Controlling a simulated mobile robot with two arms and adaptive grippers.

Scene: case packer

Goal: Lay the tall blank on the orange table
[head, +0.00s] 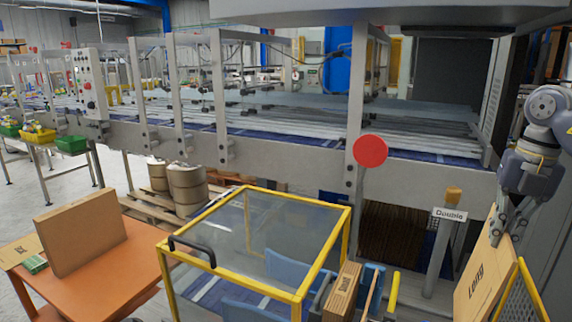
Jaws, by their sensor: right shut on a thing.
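The orange table (110,262) stands at the lower left. A large brown cardboard piece (85,234) stands upright on it, leaning slightly. My right gripper (504,226) is at the far right, shut on the top edge of a cardboard blank (484,268). This blank is upright and tilted, with lettering that looks like "Long"; its lower part runs out of the frame. I cannot tell from its print whether it is the tall blank. My left gripper is not in view.
A flat cardboard piece (17,251) and a small green box (35,264) lie at the orange table's left. A yellow-framed clear guard (255,245) stands between table and right gripper. Folded cardboard (342,290) stands in a blue holder beside it. The conveyor machine (270,160) spans behind.

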